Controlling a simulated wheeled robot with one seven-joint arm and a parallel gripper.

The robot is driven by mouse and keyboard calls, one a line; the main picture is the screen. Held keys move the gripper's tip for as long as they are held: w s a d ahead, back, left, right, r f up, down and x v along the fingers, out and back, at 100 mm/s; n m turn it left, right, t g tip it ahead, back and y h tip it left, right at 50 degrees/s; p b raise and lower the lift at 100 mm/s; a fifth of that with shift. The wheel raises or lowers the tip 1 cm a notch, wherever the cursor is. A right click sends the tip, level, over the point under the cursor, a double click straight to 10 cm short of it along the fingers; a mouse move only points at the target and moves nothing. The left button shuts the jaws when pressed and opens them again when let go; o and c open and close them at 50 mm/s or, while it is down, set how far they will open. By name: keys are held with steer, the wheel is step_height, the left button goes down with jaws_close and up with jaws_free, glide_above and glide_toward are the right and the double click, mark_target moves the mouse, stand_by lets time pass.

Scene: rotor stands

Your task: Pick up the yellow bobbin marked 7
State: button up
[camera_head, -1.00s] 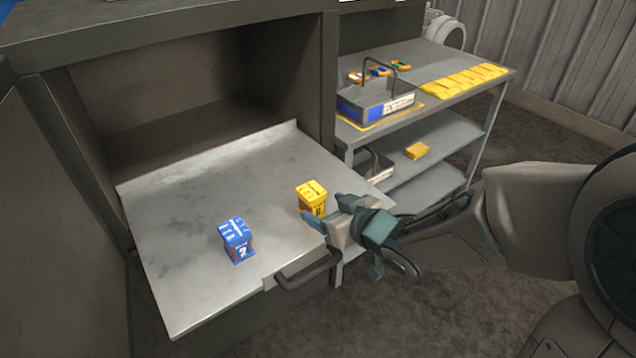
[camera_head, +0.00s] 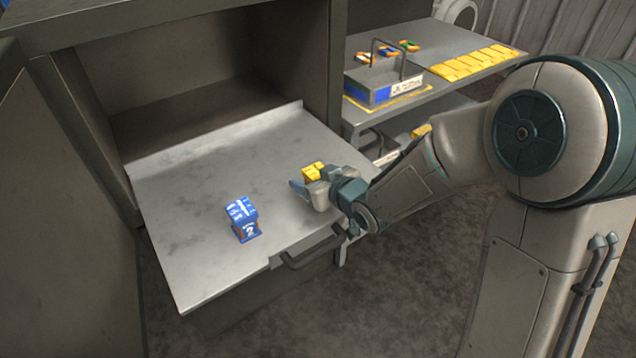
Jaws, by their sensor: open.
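A yellow bobbin (camera_head: 312,170) stands on the right part of the pulled-out metal tray (camera_head: 190,210). My gripper (camera_head: 308,188) is open in front of it and hides its lower part. Whether the fingers touch it or reach around it I cannot tell. Its number is not readable now. A blue bobbin (camera_head: 242,220) stands on the tray to the left, nearer the front, with a mark on its front face.
The tray has a dark handle (camera_head: 313,246) on its front edge. A dark cabinet opening is behind. On the right, a shelf (camera_head: 440,45) holds a grey carrier (camera_head: 384,84), several yellow pieces (camera_head: 470,63) and small coloured parts. The tray's left side is clear.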

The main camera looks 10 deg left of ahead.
steer(key=shift+w+a+f, duration=0.1)
steer(key=shift+a, duration=0.05)
steer(key=c, duration=1.3)
steer(key=shift+o, duration=0.2)
